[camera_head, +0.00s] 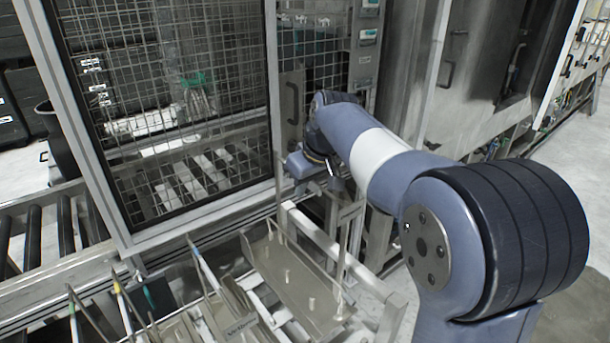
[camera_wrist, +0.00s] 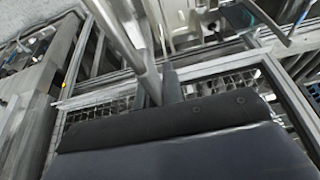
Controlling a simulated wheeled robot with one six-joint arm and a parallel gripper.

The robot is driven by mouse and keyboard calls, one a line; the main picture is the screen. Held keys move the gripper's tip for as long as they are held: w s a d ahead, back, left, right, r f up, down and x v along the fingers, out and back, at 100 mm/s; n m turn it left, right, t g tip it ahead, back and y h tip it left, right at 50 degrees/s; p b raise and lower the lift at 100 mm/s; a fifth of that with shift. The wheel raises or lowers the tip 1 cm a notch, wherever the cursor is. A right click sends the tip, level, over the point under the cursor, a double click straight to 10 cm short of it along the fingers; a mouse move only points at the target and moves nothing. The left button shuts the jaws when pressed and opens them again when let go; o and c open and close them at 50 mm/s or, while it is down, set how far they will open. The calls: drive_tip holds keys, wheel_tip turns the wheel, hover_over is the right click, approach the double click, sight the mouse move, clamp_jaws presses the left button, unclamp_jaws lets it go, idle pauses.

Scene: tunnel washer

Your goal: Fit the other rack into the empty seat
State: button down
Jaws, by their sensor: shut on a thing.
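In the head view my gripper (camera_head: 338,186) is partly hidden by my own wrist, in front of the mesh guard. It is shut on a thin metal handle of a grey rack (camera_head: 300,287), a shallow tray with small upright pegs. The tray sits tilted in the picture, over or on a metal frame; I cannot tell whether it touches. In the wrist view a metal bar (camera_wrist: 124,38) runs down to my dark gripper fingers (camera_wrist: 160,88). Another rack (camera_head: 228,318) with a label lies left of the tray, cut by the lower edge. The empty seat is not clearly visible.
A mesh guard door (camera_head: 170,100) stands behind, with a roller conveyor (camera_head: 40,235) at left. Thin rods with coloured marks (camera_head: 118,288) rise at the lower left. A metal frame rail (camera_head: 320,238) runs beside the tray.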

wheel_tip(320, 180, down, 7)
drive_tip(key=b, duration=0.5)
drive_tip(key=shift+f, duration=0.15)
drive_tip(key=shift+s, duration=0.1)
idle(0.8)
drive_tip(key=shift+f+b, duration=0.85)
drive_tip(key=shift+f, duration=0.2)
idle(0.3)
drive_tip(key=shift+f+b, duration=0.6)
drive_tip(key=shift+f, duration=0.75)
drive_tip(key=c, duration=1.5)
unclamp_jaws()
drive_tip(key=shift+o, duration=0.2)
drive_tip(key=b+v, duration=0.1)
drive_tip(key=v, duration=0.9)
drive_tip(key=shift+s+d+r, duration=0.2)
drive_tip(key=shift+d+r, duration=0.05)
drive_tip(key=shift+r, duration=0.05)
